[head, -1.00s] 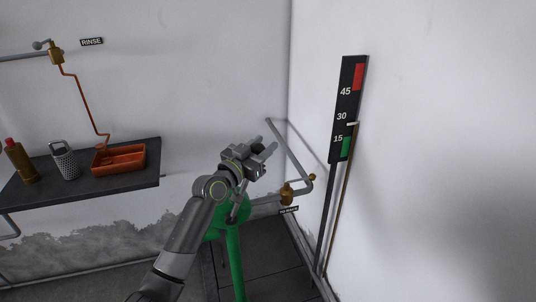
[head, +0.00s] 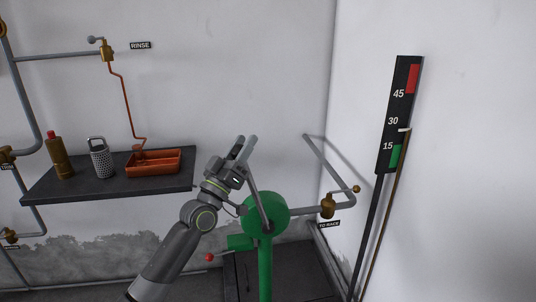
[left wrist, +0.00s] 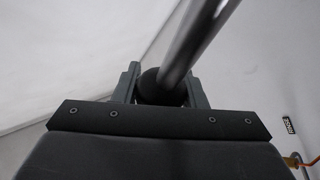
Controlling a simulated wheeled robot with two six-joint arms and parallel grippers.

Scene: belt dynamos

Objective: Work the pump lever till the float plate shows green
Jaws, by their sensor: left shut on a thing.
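The green pump (head: 265,213) stands on a green post near the corner. Its grey lever (head: 258,196) slants up and left from the pump's face to my left gripper (head: 244,151). My left gripper is shut on the lever's end; the left wrist view shows a dark round knob (left wrist: 160,86) between the fingers and the grey lever rod (left wrist: 202,38) crossing above them. The float plate (head: 398,115) is a black strip on the right wall, red at top and green at bottom. Its white pointer (head: 404,130) sits between 30 and 15, above the green band. My right gripper is out of view.
A dark shelf (head: 60,190) at the left carries a brown bottle (head: 60,158), a grater (head: 100,158) and an orange tray (head: 153,170). Pipes with brass valves run along the wall; one valve (head: 327,206) is right of the pump. A red knob (head: 209,257) is low left of it.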

